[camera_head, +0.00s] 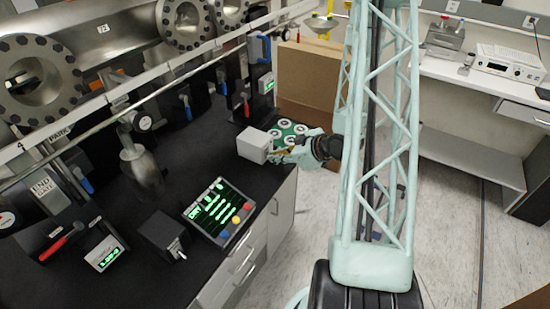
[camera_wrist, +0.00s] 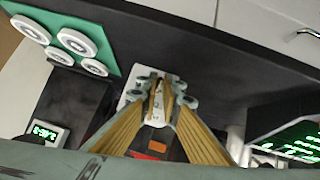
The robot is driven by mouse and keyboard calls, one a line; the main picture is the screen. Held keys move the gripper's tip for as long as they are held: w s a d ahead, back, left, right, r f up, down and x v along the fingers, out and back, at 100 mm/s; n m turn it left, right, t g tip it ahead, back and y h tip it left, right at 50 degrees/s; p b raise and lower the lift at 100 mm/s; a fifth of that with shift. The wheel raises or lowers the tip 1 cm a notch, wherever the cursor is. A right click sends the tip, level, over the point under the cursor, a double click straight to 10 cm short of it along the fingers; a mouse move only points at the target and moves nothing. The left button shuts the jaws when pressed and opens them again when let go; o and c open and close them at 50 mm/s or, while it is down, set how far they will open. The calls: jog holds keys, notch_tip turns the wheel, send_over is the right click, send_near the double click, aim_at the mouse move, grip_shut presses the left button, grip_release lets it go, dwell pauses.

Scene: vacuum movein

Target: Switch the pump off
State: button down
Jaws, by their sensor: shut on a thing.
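A light grey box (camera_head: 254,144), which I take for the pump's switch box, sits on the black bench top near its front edge. My gripper (camera_head: 278,156) is at the box's right front side.
A green plate with white discs (camera_head: 289,131) lies behind the box. A lit control panel (camera_head: 219,211) and a dark box with a toggle (camera_head: 165,237) stand nearer on the bench. A brown carton (camera_head: 308,72) stands beyond. Open floor (camera_head: 465,220) lies right.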

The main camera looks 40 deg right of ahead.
jog(key=shift+w+d+r, duration=0.1)
jog(key=shift+d+r, duration=0.05)
jog(key=shift+d, duration=0.05)
jog(key=c, duration=2.9)
grip_release()
jog(key=shift+o, duration=0.2)
jog(key=shift+a, duration=0.1)
jog(key=v, duration=1.2)
